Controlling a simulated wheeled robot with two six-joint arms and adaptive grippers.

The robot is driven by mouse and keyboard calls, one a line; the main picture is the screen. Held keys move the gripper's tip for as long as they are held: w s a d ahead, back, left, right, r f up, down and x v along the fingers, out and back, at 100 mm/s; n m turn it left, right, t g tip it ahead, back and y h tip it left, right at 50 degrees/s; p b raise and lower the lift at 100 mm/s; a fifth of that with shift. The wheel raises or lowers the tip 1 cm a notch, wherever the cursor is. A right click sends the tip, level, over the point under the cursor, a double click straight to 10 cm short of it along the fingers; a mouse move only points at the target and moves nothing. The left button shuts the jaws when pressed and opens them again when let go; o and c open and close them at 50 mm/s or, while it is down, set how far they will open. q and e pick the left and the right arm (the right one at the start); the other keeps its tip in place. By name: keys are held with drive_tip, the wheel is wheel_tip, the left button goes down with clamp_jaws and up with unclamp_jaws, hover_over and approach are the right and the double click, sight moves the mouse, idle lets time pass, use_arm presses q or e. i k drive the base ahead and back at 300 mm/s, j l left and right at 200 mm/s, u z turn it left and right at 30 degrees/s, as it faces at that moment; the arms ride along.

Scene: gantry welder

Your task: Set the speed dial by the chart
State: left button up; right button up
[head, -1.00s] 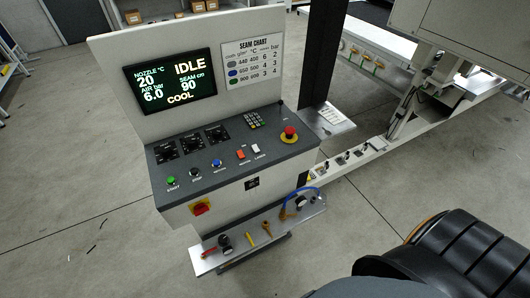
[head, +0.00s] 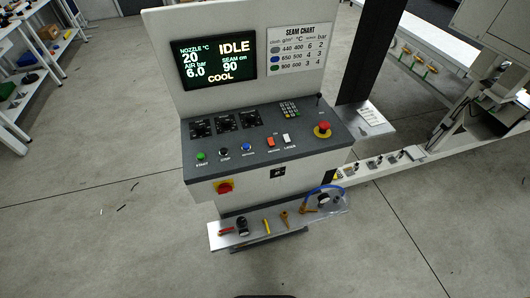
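The control console (head: 330,151) stands in the middle of the head view. Three black dials sit in a row on its sloped panel: a left dial (head: 201,128), a middle dial (head: 226,122) and a right dial (head: 250,118). Their labels and settings are too small to read, so I cannot tell which is the speed dial. The seam chart (head: 299,49) is on the upright board, with rows 440, 650 and 900 beside grey, blue and green spots. Neither gripper shows.
Below the dials are a green button (head: 201,156), a blue button (head: 247,147) and a red emergency stop (head: 323,127). A low shelf (head: 259,236) holds several tools. The floor in front is clear.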

sight(225, 121)
drive_tip(key=l+u, duration=0.15)
drive_tip(key=u, duration=0.2)
drive_tip(key=l+u, duration=0.2)
drive_tip(key=u, duration=0.15)
drive_tip(key=l+u, duration=0.15)
drive_tip(key=u, duration=0.2)
